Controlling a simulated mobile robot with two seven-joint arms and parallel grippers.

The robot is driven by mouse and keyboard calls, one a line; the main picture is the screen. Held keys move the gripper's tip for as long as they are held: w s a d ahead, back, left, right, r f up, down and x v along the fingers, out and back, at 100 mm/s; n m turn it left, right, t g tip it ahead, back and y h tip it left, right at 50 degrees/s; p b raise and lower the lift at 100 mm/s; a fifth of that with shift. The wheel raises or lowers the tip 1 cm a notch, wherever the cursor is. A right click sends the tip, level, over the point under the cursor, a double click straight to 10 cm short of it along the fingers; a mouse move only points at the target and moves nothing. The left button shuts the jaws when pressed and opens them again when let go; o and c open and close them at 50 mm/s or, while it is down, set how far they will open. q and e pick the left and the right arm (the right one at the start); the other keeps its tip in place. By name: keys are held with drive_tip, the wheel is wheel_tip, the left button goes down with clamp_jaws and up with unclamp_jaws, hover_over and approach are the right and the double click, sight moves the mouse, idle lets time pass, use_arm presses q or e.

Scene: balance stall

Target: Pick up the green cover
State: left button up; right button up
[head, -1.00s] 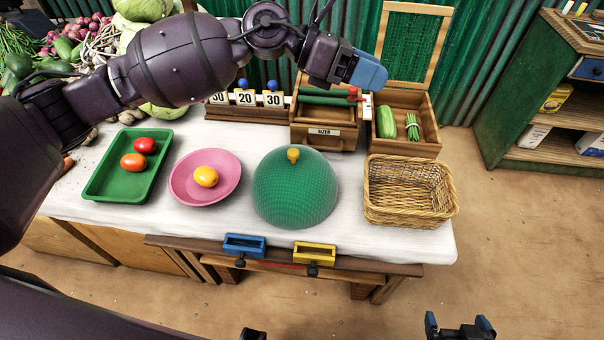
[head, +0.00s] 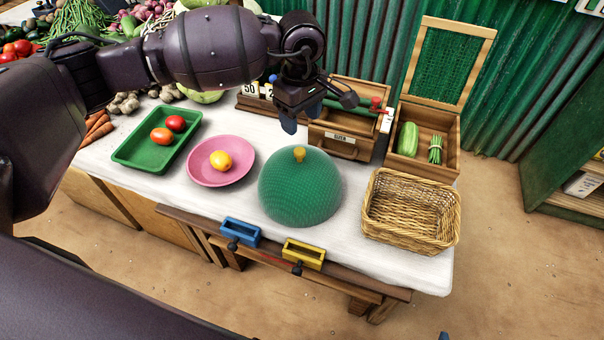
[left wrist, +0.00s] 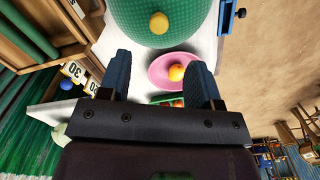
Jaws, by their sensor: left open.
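The green cover (head: 300,192) is a mesh dome with a yellow knob (head: 299,153) on top. It stands on the white table between the pink plate and the wicker basket. My left gripper (head: 289,124) is above and behind the cover, pointing down, apart from the knob. In the left wrist view the cover (left wrist: 135,15) and its yellow knob (left wrist: 159,23) lie beyond my open, empty fingers (left wrist: 160,80). What is under the cover cannot be made out. My right gripper is not clearly in view; only a small blue tip shows at the bottom edge of the head view.
A pink plate (head: 194,172) with a yellow fruit and a green tray (head: 124,155) with two tomatoes stand left. A wicker basket (head: 378,218) stands right. A wooden sizer box (head: 335,147) and an open lidded crate (head: 452,166) stand behind. Blue (head: 240,233) and yellow (head: 303,254) holders line the front edge.

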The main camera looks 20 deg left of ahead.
sight(300, 150)
use_arm(q)
drive_tip(key=shift+a+f, duration=0.1)
drive_tip(key=shift+f, duration=0.1)
wheel_tip(300, 150, down, 6)
drive_tip(key=shift+r, duration=0.15)
wheel_tip(300, 150, down, 5)
drive_tip(key=shift+w+a+r+b, duration=0.1)
drive_tip(key=shift+w+b, duration=0.05)
drive_tip(key=shift+b, duration=0.3)
clamp_jaws()
drive_tip(key=shift+r, duration=0.1)
idle(0.3)
